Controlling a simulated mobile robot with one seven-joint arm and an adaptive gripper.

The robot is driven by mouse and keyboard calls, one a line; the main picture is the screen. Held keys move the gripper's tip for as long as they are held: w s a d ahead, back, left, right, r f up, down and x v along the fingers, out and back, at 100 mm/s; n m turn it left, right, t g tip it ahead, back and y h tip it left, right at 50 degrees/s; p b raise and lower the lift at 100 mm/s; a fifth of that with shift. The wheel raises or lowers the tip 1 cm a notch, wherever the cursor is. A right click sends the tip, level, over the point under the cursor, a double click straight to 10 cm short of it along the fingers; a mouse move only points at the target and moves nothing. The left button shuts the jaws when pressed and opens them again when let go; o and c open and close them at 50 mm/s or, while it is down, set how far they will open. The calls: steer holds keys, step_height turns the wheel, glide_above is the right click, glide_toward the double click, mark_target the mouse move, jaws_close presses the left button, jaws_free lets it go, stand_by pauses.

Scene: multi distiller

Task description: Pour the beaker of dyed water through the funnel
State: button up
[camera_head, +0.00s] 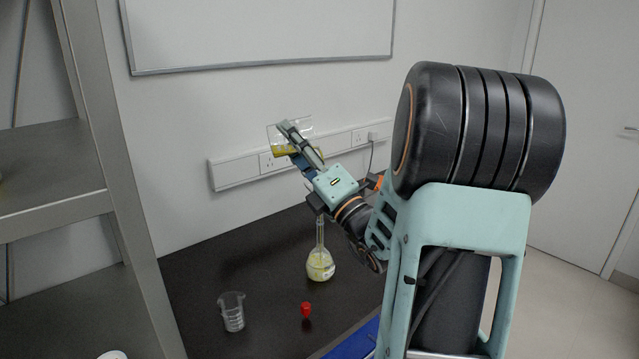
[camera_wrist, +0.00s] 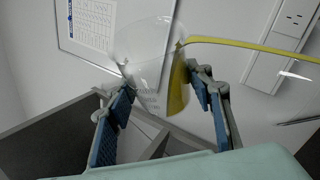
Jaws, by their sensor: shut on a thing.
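My gripper (camera_head: 297,140) is shut on a clear beaker (camera_head: 276,133) and holds it strongly tilted, high above the dark table. Yellow liquid lies along the beaker's lower side. In the wrist view the beaker (camera_wrist: 143,55) is between the fingers (camera_wrist: 165,100); a yellow band (camera_wrist: 250,47), apparently a liquid stream, runs from its rim to the right edge. A long-necked flask (camera_head: 320,266) with yellow liquid stands upright on the table, below and right of the beaker. My arm hides the top of its neck. I cannot make out a funnel.
A second clear beaker (camera_head: 232,312), seemingly empty, and a small red object (camera_head: 306,310) stand on the dark table (camera_head: 215,268). A grey metal shelf (camera_head: 100,205) rises at the left. A wall socket strip (camera_head: 235,172) is behind the gripper.

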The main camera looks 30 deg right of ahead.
steer(key=shift+d+f+m+t+h, duration=0.15)
steer(key=shift+m+t+h, duration=0.25)
steer(key=shift+m, duration=0.35)
steer(key=shift+d+f+m+t+h, duration=0.1)
steer(key=shift+m+t+h, duration=0.2)
steer(key=shift+m+h, duration=0.35)
stand_by(1.0)
steer(key=shift+r+n+y, duration=0.15)
steer(key=shift+n+y, duration=0.2)
steer(key=shift+n, duration=0.05)
steer(key=n, duration=0.1)
steer(key=n+g+y, duration=0.1)
steer(key=shift+w+a+r+n+g+p, duration=0.1)
steer(key=shift+a+r+n+g+p, duration=0.1)
steer(key=shift+r+n+g+p, duration=0.15)
steer(key=shift+a+f+n+g+y+p, duration=0.25)
steer(key=shift+f+n+g+y+p, duration=0.4)
steer(key=shift+f+n+y, duration=0.4)
steer(key=shift+r+n+h, duration=0.2)
steer(key=shift+n+h, duration=0.05)
steer(key=shift+n, duration=0.05)
